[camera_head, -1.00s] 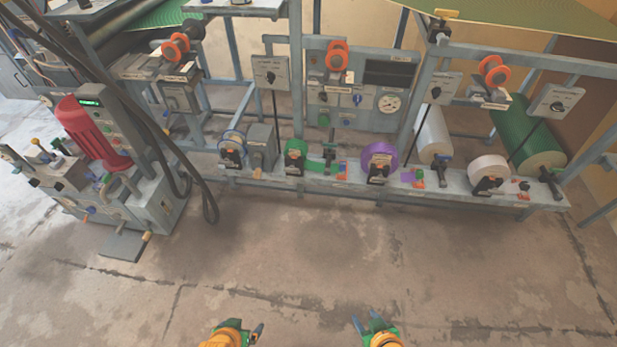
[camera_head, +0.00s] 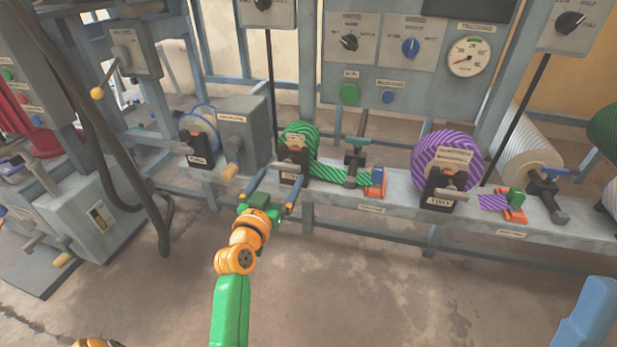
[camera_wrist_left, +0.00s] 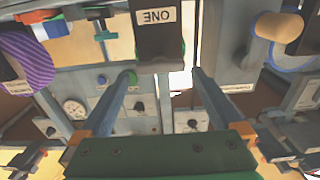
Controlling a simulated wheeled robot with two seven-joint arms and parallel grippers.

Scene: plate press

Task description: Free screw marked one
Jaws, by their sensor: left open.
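The black bracket labelled ONE (camera_wrist_left: 160,45) is at the top centre of the left wrist view, its label upside down. In the head view this bracket (camera_head: 288,166) stands at the front of the green striped roll (camera_head: 300,133). In the left wrist view the bracket's lower end lies above the gap between the fingers (camera_wrist_left: 163,74). My right gripper is not visible.
A purple striped roll (camera_head: 445,160) with a similar bracket (camera_head: 445,190) stands to the right on the grey rail (camera_head: 390,200). A grey box (camera_head: 243,128) with a wooden-handled crank (camera_head: 230,170) is close on the left. Black hoses (camera_head: 125,165) hang further left.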

